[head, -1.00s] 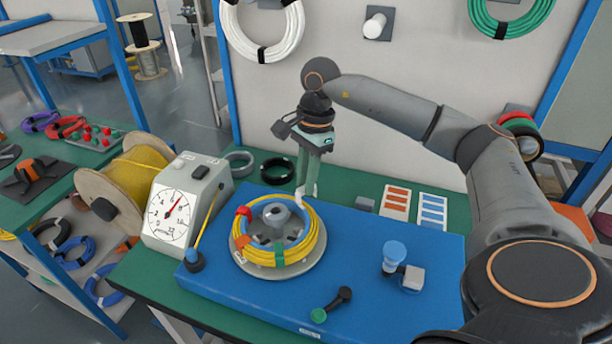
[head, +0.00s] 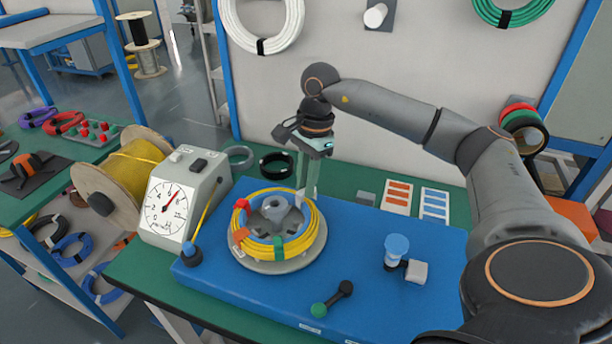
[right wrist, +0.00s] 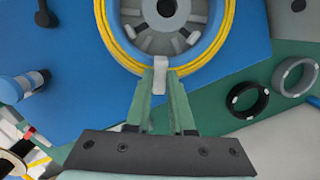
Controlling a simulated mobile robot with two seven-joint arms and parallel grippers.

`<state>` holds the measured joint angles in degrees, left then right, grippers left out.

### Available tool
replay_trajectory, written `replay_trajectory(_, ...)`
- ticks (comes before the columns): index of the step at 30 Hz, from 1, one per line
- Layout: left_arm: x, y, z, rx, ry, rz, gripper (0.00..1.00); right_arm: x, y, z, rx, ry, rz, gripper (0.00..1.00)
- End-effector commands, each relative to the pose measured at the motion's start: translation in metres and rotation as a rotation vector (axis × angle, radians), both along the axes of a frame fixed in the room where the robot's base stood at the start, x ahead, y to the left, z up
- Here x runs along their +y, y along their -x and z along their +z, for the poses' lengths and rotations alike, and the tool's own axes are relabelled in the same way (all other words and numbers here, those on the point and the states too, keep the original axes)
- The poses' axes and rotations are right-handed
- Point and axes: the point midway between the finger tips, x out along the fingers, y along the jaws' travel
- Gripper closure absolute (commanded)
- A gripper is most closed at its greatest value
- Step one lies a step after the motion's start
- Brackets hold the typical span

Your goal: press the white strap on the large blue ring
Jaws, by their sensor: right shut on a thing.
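The large blue ring (head: 257,247) sits on a round grey stand with a yellow cable coil (head: 313,236) around it. In the right wrist view the ring (right wrist: 207,55) and coil (right wrist: 232,20) show at the top. The white strap (right wrist: 161,63) lies across the coil's edge, between my fingertips. My right gripper (head: 306,197) points down at the back right of the coil and is shut on the strap. The fingers also show in the right wrist view (right wrist: 161,84). In the head view the strap is mostly hidden. My left gripper is not in view.
Red (head: 243,203), orange (head: 240,234) and green (head: 279,248) straps sit on the coil. A dial gauge (head: 167,208) stands left. A blue-topped post (head: 397,247) and a green-ended handle (head: 332,299) are on the blue board. Black (head: 277,164) and grey rings lie behind.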

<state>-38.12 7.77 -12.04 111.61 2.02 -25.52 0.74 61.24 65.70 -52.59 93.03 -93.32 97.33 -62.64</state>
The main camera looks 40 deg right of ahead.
Motion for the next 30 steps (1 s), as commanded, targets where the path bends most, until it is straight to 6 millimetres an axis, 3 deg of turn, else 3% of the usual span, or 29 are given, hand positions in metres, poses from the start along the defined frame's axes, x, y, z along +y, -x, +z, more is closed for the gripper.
replay_trajectory(30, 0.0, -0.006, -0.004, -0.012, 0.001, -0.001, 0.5, 0.0, 0.0, -0.011, 0.001, 0.0, 0.0, 1.0)
